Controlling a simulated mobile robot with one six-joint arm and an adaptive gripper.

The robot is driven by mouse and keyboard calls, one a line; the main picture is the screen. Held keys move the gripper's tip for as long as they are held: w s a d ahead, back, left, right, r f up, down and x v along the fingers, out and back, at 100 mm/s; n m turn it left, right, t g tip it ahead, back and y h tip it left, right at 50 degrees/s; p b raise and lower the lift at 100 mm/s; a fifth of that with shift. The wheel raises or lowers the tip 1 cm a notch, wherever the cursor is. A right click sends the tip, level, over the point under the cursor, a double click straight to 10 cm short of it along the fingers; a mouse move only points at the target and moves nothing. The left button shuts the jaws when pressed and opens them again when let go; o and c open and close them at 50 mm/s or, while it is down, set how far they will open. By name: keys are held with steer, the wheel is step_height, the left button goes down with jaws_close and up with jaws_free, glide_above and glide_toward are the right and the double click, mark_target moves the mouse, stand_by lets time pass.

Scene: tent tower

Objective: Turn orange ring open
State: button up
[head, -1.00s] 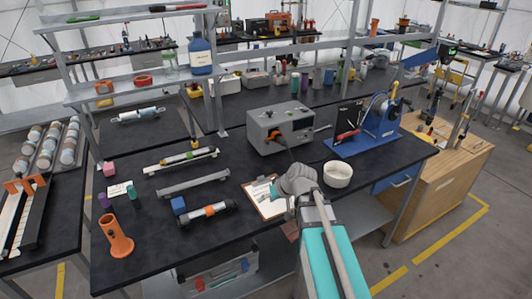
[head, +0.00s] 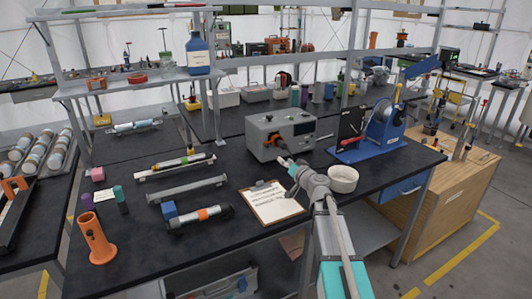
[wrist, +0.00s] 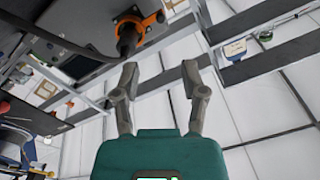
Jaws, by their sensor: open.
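An orange ring (wrist: 140,32) sits around a dark connector on the front of a grey box (wrist: 82,28), top centre in the wrist view. In the head view the grey box (head: 268,126) stands on the black bench, with the connector and a bit of orange (head: 274,138) on its front. My gripper (wrist: 160,67) is open and empty, its two fingers apart and below the ring in the picture. In the head view my gripper (head: 286,163) is just in front of the box, apparently apart from the ring.
A clipboard (head: 270,203) lies left of my arm and a white bowl (head: 343,179) right of it. A blue stand (head: 378,130) is right of the box. A cylinder with an orange band (head: 201,215) lies left on the bench.

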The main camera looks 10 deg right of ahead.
mark_target(267, 145)
steer(key=shift+w, duration=0.1)
stand_by(0.3)
steer(key=x, duration=1.3)
steer(key=shift+w+a, duration=0.1)
steer(key=shift+w, duration=0.25)
